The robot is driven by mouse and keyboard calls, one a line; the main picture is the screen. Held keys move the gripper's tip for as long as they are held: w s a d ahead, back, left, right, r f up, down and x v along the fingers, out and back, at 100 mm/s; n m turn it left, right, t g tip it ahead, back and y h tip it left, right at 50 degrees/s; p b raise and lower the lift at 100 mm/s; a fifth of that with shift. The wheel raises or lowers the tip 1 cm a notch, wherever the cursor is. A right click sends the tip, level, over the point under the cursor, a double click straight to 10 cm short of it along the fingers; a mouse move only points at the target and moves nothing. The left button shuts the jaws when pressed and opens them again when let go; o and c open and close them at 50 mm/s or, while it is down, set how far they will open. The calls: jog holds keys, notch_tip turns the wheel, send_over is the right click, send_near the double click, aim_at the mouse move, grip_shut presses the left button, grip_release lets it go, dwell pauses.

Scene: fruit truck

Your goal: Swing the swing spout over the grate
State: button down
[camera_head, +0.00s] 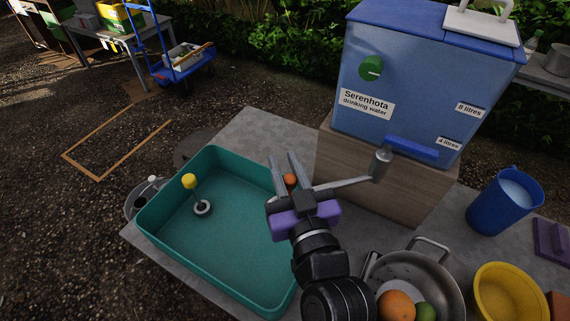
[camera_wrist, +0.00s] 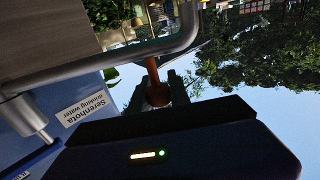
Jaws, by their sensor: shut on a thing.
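The swing spout (camera_head: 345,185) is a grey metal tube running left from a cylindrical fitting on the blue water dispenser (camera_head: 400,75). Its free end lies over the right side of the teal basin (camera_head: 222,245). In the wrist view the tube (camera_wrist: 100,67) crosses the upper left and bends at its end. A reddish-brown knob (camera_head: 290,180) on a stem hangs by the bend; it also shows in the wrist view (camera_wrist: 157,95). My gripper (camera_head: 284,162) is shut on this knob, fingers either side. I cannot clearly identify the grate; a dark grey round patch (camera_head: 195,148) lies behind the basin.
A yellow-topped plunger (camera_head: 189,182) stands in the basin. A steel colander (camera_head: 430,275) with fruit, a yellow bowl (camera_head: 510,290) and a blue jug (camera_head: 503,202) crowd the right. The dispenser stands on a wooden block (camera_head: 385,195). Bare counter shows behind the basin.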

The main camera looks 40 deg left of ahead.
aim_at(288, 187)
jog(key=shift+f, duration=0.1)
dwell(0.5)
jog(key=b, duration=0.1)
jog(key=d+n+g+b, duration=0.1)
jog(key=b, duration=0.1)
jog(key=s+d+y+b, duration=0.1)
jog(key=shift+s+f+g+b, duration=0.1)
jog(key=shift+f+g+b, duration=0.15)
jog(key=shift+g+b, duration=0.05)
jog(key=d+n+g+b, duration=0.1)
jog(key=s+d+n+g+b, duration=0.1)
jog(key=b, duration=0.1)
jog(key=s+d+n+g+y+b, duration=0.1)
jog(key=d+g+b, duration=0.1)
jog(key=shift+r, duration=0.15)
jog(key=shift+s+d+r+n+g+y+b, duration=0.15)
jog(key=shift+s+d+n+g+b, duration=0.1)
jog(key=shift+d+n+g+b, duration=0.4)
jog(key=shift+s+d+n+g+y+b, duration=0.15)
jog(key=shift+s+d+n+g+b, duration=0.15)
jog(key=shift+d+g, duration=0.55)
jog(key=shift+a, duration=0.1)
jog(key=c, duration=1.2)
grip_release()
